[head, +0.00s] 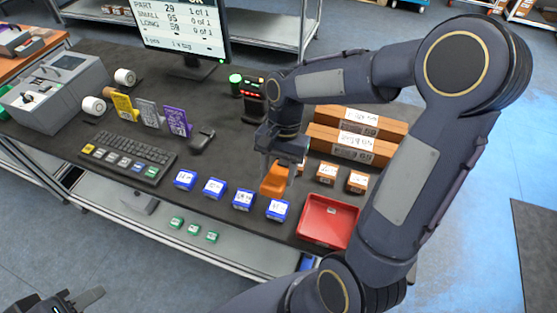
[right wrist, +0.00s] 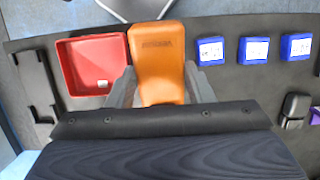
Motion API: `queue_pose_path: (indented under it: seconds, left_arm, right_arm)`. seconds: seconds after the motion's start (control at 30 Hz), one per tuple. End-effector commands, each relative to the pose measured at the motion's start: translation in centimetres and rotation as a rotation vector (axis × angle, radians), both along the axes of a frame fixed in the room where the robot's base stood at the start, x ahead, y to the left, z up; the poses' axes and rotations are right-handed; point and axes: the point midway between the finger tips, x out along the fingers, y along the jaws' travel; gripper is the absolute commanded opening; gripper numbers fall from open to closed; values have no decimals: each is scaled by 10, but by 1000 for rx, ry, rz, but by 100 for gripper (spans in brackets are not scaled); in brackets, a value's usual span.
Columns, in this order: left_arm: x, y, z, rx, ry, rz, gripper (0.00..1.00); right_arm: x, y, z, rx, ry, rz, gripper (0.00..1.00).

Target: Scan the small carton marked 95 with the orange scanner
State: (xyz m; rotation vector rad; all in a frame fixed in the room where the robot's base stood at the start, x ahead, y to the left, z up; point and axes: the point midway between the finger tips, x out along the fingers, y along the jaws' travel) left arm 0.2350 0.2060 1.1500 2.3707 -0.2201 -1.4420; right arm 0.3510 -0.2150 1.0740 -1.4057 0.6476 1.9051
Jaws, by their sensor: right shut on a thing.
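My right gripper (head: 282,165) is shut on the orange scanner (head: 275,181), near the table's front edge. In the right wrist view the scanner (right wrist: 157,60) sits between the two fingers (right wrist: 160,85). Small brown cartons with white labels (head: 327,173) (head: 357,181) stand just right of the scanner. Another is partly hidden behind the gripper. I cannot read which carton is marked 95. My left gripper (head: 65,303) is at the lower left corner, partly cut off, its fingers apart and empty, away from the table things.
A red tray (head: 327,221) lies at the front right, long brown cartons (head: 352,146) behind the small ones. Several blue boxes (head: 214,188) line the front edge. The keyboard (head: 128,159) is left. The monitor (head: 183,30) reads SMALL 95, 0 of 1.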

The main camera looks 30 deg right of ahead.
Motion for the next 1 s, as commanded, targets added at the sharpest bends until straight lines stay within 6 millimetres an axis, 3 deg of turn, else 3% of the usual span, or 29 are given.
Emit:
queue_pose_path:
  seconds: [0.5,1.0]
  left_arm:
    - [0,0,-53,0,0,0,36]
    - [0,0,-57,0,0,0,36]
  right_arm:
    - [0,0,-60,0,0,-1,17]
    - [0,0,-66,-1,-1,0,17]
